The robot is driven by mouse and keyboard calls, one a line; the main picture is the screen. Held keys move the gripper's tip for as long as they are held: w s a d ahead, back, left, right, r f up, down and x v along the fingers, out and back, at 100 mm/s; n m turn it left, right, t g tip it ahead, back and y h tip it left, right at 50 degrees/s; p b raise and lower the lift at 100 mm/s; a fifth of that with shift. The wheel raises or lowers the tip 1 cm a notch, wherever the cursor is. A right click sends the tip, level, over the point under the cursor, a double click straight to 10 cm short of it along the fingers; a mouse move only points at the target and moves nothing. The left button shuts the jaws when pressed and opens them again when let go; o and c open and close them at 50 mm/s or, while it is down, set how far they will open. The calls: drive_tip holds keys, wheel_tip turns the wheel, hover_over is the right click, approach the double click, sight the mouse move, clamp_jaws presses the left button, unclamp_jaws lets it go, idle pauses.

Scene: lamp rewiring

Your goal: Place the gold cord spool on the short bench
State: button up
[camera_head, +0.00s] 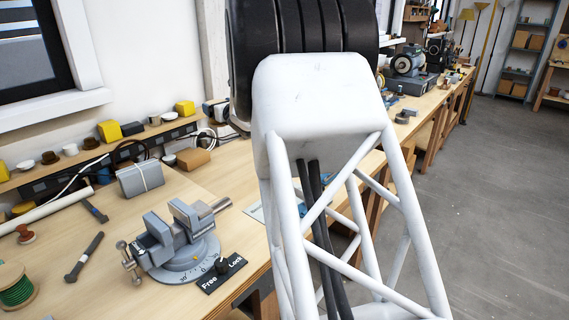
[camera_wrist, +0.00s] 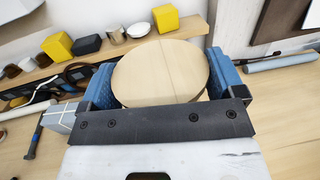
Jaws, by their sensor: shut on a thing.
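My gripper (camera_wrist: 160,80) has blue fingers on both sides of a round, pale wooden disc (camera_wrist: 158,68) in the wrist view, and is shut on it. The disc looks like the end flange of a spool. Its cord is hidden, so I cannot see whether it is gold. In the head view my own arm hides the gripper and what it holds. A long wooden bench (camera_head: 225,170) runs from the front left to the back. Another wooden bench (camera_head: 555,95) is partly in view at the far right; I cannot tell which one is the short bench.
A raised shelf with yellow blocks (camera_head: 110,131) runs along the wall. Open grey floor (camera_head: 490,200) lies at the right.

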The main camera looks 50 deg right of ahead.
hover_over(226, 179)
wheel_tip(226, 179, down, 14)
drive_tip(key=shift+d+f, duration=0.1)
wheel_tip(226, 179, down, 6)
idle(0.7)
drive_tip(key=shift+f, duration=1.9)
drive_tip(key=shift+f, duration=0.15)
drive_tip(key=o, duration=0.8)
drive_tip(key=shift+s, duration=0.1)
drive_tip(key=shift+s+a, duration=0.2)
drive_tip(key=shift+s, duration=1)
drive_tip(key=shift+s+a, duration=0.15)
drive_tip(key=shift+s, duration=1.05)
drive_tip(key=shift+s+a, duration=0.2)
drive_tip(key=shift+s, duration=1)
